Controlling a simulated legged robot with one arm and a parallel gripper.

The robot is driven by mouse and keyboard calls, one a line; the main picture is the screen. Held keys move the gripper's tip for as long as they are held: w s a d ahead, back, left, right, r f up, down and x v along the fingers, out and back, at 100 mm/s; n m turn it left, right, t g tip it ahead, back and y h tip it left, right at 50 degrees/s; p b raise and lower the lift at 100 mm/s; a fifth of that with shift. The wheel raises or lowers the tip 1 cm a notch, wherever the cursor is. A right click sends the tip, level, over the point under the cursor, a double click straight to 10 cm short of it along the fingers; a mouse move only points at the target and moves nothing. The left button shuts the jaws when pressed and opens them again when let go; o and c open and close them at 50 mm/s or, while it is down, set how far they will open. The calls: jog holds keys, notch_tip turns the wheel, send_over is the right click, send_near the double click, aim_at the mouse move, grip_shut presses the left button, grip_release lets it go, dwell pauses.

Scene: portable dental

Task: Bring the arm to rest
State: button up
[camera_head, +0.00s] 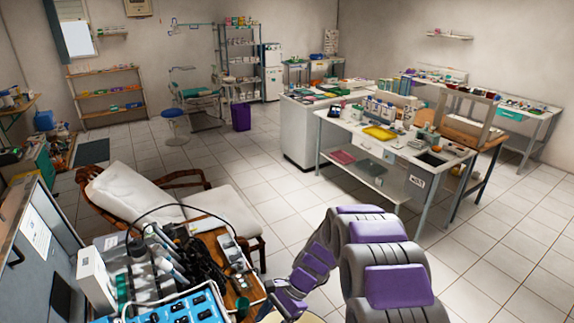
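My arm (398,285), grey with purple pads, rises from the bottom edge right of centre. It reaches away and then bends down to the left through smaller purple links. Its far end, where my gripper (286,302) is, hangs low beside the front right corner of a cluttered wooden cart (215,240). I cannot tell whether the end touches the cart. The fingers are too small and too overlapped to make out, and I see nothing clearly held.
A cream reclining chair (222,205) stands behind the cart. A blue control box (180,308) sits at the cart's near side. A white workbench (375,150) with trays and tools stands behind my arm. Tiled floor (280,195) is open between chair and bench, and at right.

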jog(key=s+d+r+n+h+b, duration=0.1)
jog(key=s+d+r+n+h, duration=0.15)
jog(key=s+d+r, duration=0.45)
jog(key=s+d+r+n+t+h+b, duration=0.1)
jog(key=s+d+r+n, duration=0.1)
jog(key=s+d, duration=0.2)
jog(key=s+d+r+n+t+h+b, duration=0.1)
jog(key=s+d+r+n+h, duration=0.1)
jog(key=s, duration=0.8)
jog(key=s+d+r+n+h+b, duration=0.1)
jog(key=s+d+r+n, duration=0.2)
jog(key=s+d, duration=0.3)
jog(key=shift+s+r+n+t, duration=0.4)
jog(key=shift+s+r, duration=0.15)
jog(key=shift+s, duration=0.55)
